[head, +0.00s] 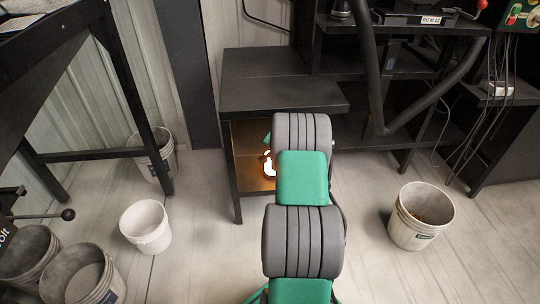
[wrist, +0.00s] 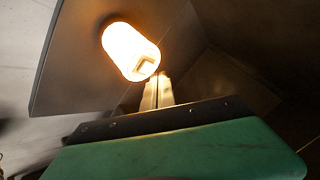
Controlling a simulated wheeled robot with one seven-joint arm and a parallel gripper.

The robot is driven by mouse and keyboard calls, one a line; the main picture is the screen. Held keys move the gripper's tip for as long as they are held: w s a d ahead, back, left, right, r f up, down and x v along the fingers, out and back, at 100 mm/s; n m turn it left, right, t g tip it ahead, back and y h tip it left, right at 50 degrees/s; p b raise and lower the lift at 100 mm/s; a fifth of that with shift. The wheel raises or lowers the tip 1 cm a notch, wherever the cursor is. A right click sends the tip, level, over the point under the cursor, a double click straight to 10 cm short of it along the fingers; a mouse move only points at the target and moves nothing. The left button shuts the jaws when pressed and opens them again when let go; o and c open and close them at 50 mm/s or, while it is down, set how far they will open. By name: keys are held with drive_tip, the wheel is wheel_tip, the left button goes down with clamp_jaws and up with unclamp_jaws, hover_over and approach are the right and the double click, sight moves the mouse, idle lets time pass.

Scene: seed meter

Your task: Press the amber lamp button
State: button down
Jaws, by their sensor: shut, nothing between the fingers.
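The amber lamp (wrist: 125,45) glows brightly in the wrist view, a rounded cylinder against a dark panel. A small squarish button (wrist: 146,67) shows on its near end. My gripper (wrist: 160,77) is shut and empty, its pale fingertips just to the right of and slightly below the button. I cannot tell whether they touch it. In the head view the lamp's glow (head: 269,164) shows inside the dark shelf unit, partly behind my arm. My arm hides the gripper there.
The dark shelf unit (head: 280,95) has a top board above the lamp and side panels around it. A white bucket (head: 146,228) stands to the left and another bucket (head: 420,218) to the right.

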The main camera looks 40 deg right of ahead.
wheel_tip(320, 180, up, 5)
drive_tip(key=p, duration=0.3)
idle(0.4)
drive_tip(key=shift+a, duration=0.15)
